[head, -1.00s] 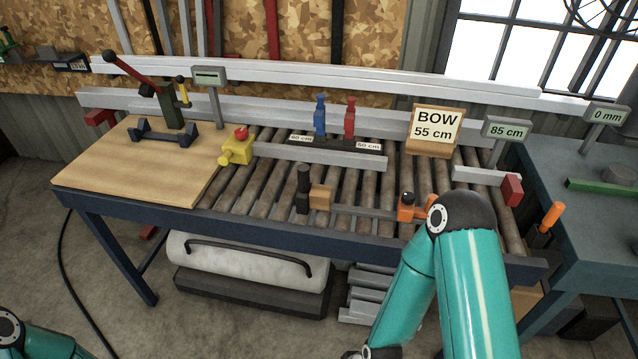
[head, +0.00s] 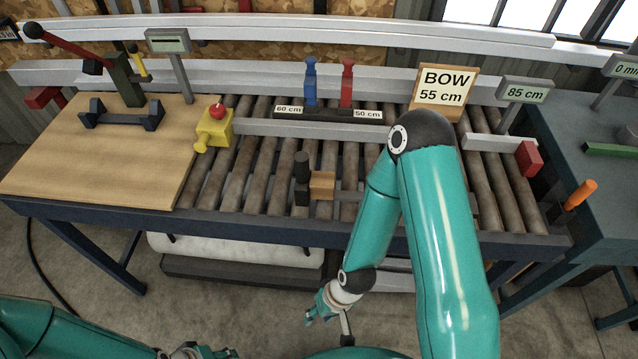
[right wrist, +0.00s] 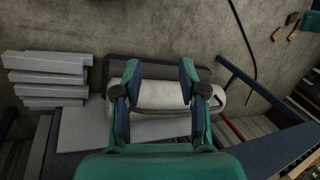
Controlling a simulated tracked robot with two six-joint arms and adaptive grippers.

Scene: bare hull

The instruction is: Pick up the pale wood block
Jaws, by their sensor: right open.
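A small wood block (head: 322,185) lies on the roller bench in the head view, against a dark upright handle (head: 302,172). It is the likeliest pale wood block. My right gripper (head: 316,306) hangs low in front of the bench, below the block and apart from it. In the right wrist view my right gripper (right wrist: 160,70) is open and empty, with a white rounded bundle (right wrist: 160,96) beyond its fingers; the block does not show there. My left gripper (head: 200,351) is at the bottom edge, partly cut off.
A bar behind my right arm runs right from the block. A yellow clamp (head: 214,130) and a wood board (head: 95,160) are to the left. The BOW sign (head: 446,88) stands behind. The bench's front rail (head: 240,221) lies between my right gripper and the block.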

